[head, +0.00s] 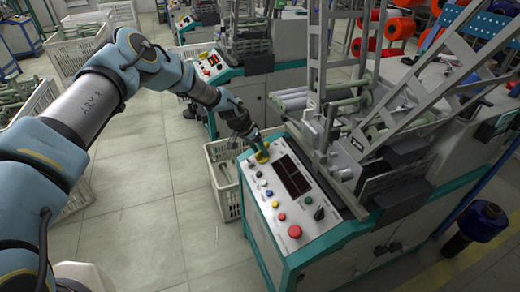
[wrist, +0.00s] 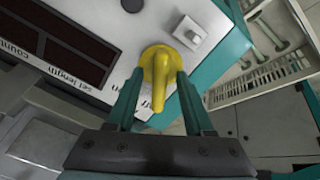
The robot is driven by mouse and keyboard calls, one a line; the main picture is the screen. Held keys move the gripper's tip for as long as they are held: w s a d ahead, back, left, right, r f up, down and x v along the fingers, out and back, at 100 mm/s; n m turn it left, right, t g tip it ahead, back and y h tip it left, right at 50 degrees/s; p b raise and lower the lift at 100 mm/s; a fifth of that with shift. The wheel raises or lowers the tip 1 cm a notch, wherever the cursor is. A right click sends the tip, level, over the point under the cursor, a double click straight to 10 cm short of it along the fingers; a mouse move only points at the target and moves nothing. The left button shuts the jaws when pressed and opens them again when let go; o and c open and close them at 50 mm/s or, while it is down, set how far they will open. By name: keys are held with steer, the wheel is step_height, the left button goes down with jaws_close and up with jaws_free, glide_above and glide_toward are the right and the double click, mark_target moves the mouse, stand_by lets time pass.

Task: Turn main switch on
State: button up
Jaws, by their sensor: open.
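The main switch is a yellow rotary knob (wrist: 158,72) on a round yellow base, at the corner of the white control panel (head: 283,202). In the head view the yellow knob (head: 262,155) is at the panel's far left end, partly hidden by my gripper. My gripper (wrist: 157,82) has its two teal fingers on either side of the knob's handle. The fingers are open; whether either touches the handle cannot be told. In the head view my gripper (head: 257,146) comes down on the knob from above.
A black display (head: 292,176) and several coloured buttons lie on the panel, with a red button (head: 295,231) at the near end. A white crate (head: 224,181) stands on the floor left of the machine. Metal frame arms (head: 419,96) rise behind the panel.

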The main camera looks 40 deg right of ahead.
steer(key=shift+d+f, duration=0.1)
steer(key=shift+f, duration=0.15)
jaws_close()
stand_by(0.3)
